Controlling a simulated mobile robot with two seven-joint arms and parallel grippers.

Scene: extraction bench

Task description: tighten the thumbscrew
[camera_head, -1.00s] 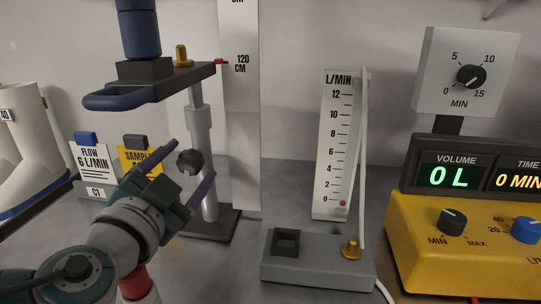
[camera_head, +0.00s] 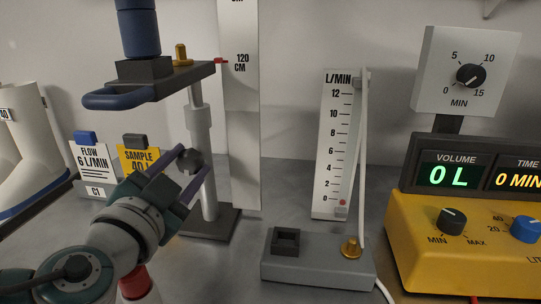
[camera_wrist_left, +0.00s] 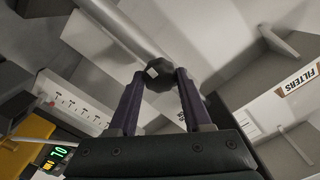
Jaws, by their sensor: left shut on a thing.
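The thumbscrew is a dark lobed knob (camera_head: 189,161) on the side of the grey stand post (camera_head: 201,150). My left gripper (camera_head: 188,160) comes in from the lower left, and its two purple fingers are shut on the knob, one on each side. In the left wrist view the knob (camera_wrist_left: 158,76) sits between the fingertips (camera_wrist_left: 158,78), with a small pale square on its face. The post carries a dark shelf (camera_head: 170,80) with a blue handle loop (camera_head: 118,97). My right gripper is not in view.
A tall height scale (camera_head: 240,120) with a red pointer stands just behind the post. A flow gauge (camera_head: 341,145) on a grey base (camera_head: 315,262) and a yellow pump unit (camera_head: 470,255) stand to the right. Label cards (camera_head: 92,160) stand at the left.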

